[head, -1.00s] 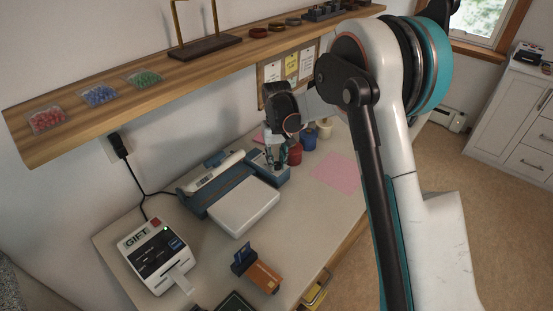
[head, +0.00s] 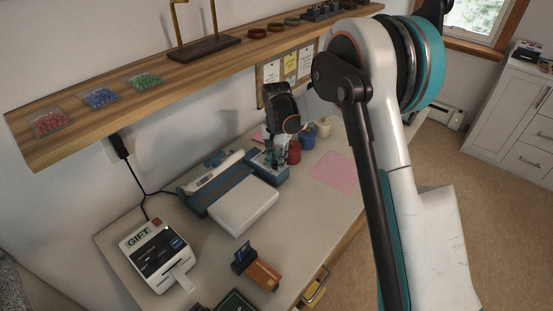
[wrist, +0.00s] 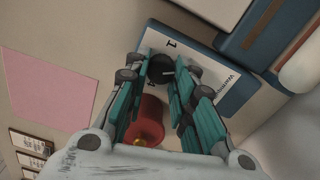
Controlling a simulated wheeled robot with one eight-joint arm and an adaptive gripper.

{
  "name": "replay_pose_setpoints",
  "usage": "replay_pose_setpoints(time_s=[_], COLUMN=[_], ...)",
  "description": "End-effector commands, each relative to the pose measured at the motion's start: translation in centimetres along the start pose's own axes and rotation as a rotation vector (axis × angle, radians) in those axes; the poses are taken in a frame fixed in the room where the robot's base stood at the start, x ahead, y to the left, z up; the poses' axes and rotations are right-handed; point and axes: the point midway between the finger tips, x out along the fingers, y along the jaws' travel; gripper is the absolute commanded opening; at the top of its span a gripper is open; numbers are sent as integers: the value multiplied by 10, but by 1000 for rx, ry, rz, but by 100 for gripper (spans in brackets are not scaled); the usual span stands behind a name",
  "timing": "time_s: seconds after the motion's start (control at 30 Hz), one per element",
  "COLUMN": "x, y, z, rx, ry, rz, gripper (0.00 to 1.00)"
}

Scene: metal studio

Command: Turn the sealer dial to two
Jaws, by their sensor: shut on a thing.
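The sealer (head: 221,187) is a blue and white machine on the table. The dial (wrist: 161,68) is a dark round knob with a pale pointer line, partly hidden by my fingers. I cannot tell which number the line points at. My gripper (head: 270,160) points down over the panel at the sealer's right end. In the wrist view, its teal fingers (wrist: 160,95) are shut on the dial, one on each side.
A red spool (wrist: 151,120) stands close beside the panel, with a blue pot (head: 308,138) and a cream pot (head: 324,128) near it. A pink sheet (head: 333,172) lies to the right. A GIFT label printer (head: 155,254) stands front left. The shelf (head: 190,75) runs above.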

Motion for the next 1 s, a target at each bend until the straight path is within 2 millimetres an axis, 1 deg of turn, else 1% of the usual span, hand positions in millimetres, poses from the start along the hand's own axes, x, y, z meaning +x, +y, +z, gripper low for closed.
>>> replay_pose_setpoints(time_s=[0.2,0.6,0.63,0.67,0.7,0.73,1.0], x=[0,0,0,0,0,0,0], y=[0,0,0,0,0,0,0], z=[0,0,0,0,0,0,0], rx=[39,45,44,44,44,44,44], ry=[0,0,0,0,0,0,0], rz=[0,0,0,0,0,0,0], gripper=[0,0,26,33,42,44,44])
